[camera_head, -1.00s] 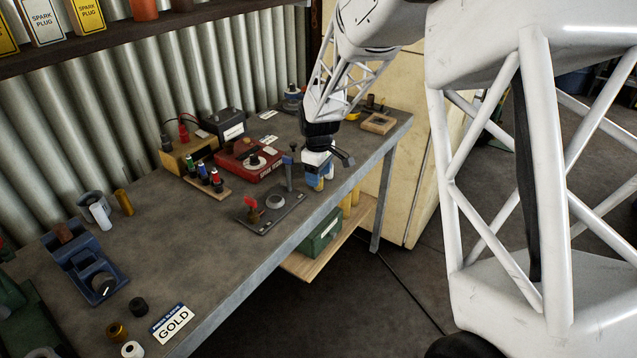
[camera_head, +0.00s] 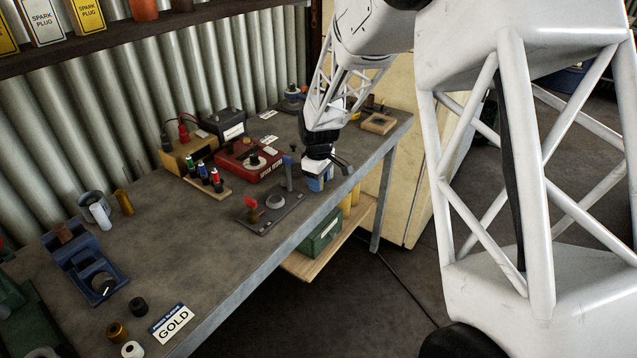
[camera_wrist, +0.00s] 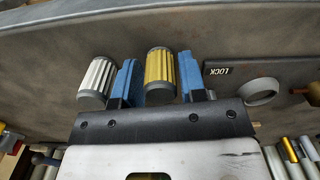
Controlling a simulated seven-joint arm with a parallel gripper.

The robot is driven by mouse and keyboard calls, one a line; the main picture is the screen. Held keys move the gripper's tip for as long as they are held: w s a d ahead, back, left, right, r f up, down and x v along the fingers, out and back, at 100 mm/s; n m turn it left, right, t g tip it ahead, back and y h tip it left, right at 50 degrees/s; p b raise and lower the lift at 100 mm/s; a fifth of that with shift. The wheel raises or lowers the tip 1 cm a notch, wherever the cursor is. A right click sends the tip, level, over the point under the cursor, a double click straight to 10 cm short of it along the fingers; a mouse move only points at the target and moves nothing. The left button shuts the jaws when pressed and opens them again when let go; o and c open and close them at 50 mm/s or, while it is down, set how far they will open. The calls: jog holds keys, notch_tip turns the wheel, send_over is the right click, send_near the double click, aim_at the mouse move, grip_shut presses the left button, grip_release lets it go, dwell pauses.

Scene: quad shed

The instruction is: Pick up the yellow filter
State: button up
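The yellow filter (camera_wrist: 160,72), a ribbed cylinder with grey ends, is between my gripper's two blue fingers in the wrist view. My gripper (camera_wrist: 158,78) is open around it, with a narrow gap showing on the left side. A similar white filter (camera_wrist: 97,80) stands just outside the left finger. In the camera_head view my gripper (camera_head: 318,184) points down at the bench's front edge. There the filters are mostly hidden by the gripper.
A dark plate (camera_head: 268,212) with a ring and a red-topped part lies beside the gripper; it reads LOCK in the wrist view. A red box (camera_head: 246,160) and a board of coloured bottles (camera_head: 207,178) stand behind. The bench's middle (camera_head: 175,240) is clear.

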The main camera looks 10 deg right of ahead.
jog(key=c, duration=0.5)
jog(key=shift+r, duration=0.2)
jog(key=shift+r, duration=0.55)
notch_tip(320, 180, up, 2)
jog(key=s, duration=0.5)
jog(key=s+r, duration=0.1)
jog(key=s, duration=0.4)
jog(key=s+d, duration=0.1)
jog(key=s, duration=0.5)
jog(key=shift+r, duration=0.25)
jog(key=shift+a, duration=0.1)
jog(key=w+a, duration=0.3)
jog(key=a, duration=0.1)
jog(key=w+a+r, duration=0.1)
jog(key=w+a, duration=0.3)
jog(key=a, duration=0.1)
jog(key=w+a+r, duration=0.1)
jog(key=w+a, duration=0.3)
jog(key=a, duration=0.1)
jog(key=shift+w, duration=0.15)
